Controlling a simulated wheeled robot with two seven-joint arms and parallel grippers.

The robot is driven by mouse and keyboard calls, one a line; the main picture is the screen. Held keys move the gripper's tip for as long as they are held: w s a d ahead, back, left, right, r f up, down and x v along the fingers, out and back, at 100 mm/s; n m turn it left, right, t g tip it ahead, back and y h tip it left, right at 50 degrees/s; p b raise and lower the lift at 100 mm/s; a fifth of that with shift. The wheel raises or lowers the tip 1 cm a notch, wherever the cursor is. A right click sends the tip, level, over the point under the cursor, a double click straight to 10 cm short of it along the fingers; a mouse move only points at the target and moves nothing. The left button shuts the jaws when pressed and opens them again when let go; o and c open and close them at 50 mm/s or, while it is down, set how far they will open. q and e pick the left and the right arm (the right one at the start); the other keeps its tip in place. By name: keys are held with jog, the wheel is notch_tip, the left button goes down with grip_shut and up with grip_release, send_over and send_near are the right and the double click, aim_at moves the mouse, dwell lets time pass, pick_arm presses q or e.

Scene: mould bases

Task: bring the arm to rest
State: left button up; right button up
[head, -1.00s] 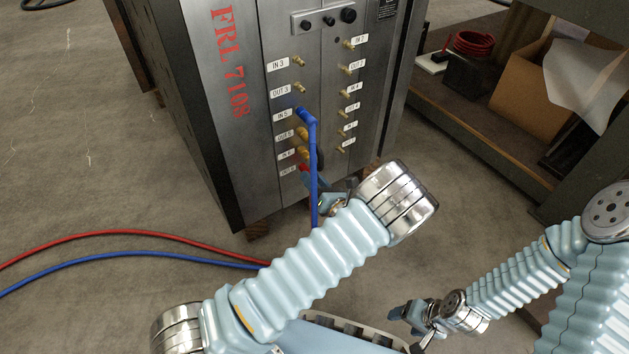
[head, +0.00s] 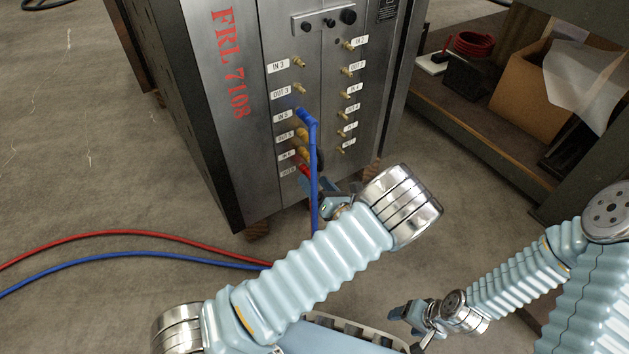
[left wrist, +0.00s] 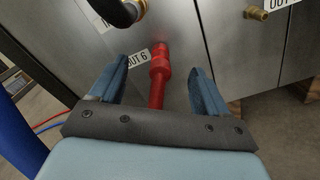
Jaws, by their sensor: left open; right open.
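My left gripper (left wrist: 160,76) is open at the lower part of the steel mould base (head: 240,165). In the left wrist view its two fingers stand apart on either side of a red hose fitting (left wrist: 158,82), which sits at the port labelled OUT 6. In the head view the gripper (head: 318,186) is partly hidden behind my left arm; the red fitting (head: 304,171) shows just above it. My right gripper (head: 406,328) is open and empty low over the floor, clear of the mould base.
A blue hose (head: 314,170) hangs from the IN 5 port. Red (head: 110,233) and blue (head: 110,254) hoses run across the floor at left. A shelf (head: 470,140) with a cardboard box (head: 525,90) and coiled red hose (head: 472,44) stands at right. A black fitting (left wrist: 122,12) is above OUT 6.

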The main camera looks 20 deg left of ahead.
pick_arm(q)
jog(key=shift+p+v, duration=0.4)
jog(key=shift+v, duration=2.4)
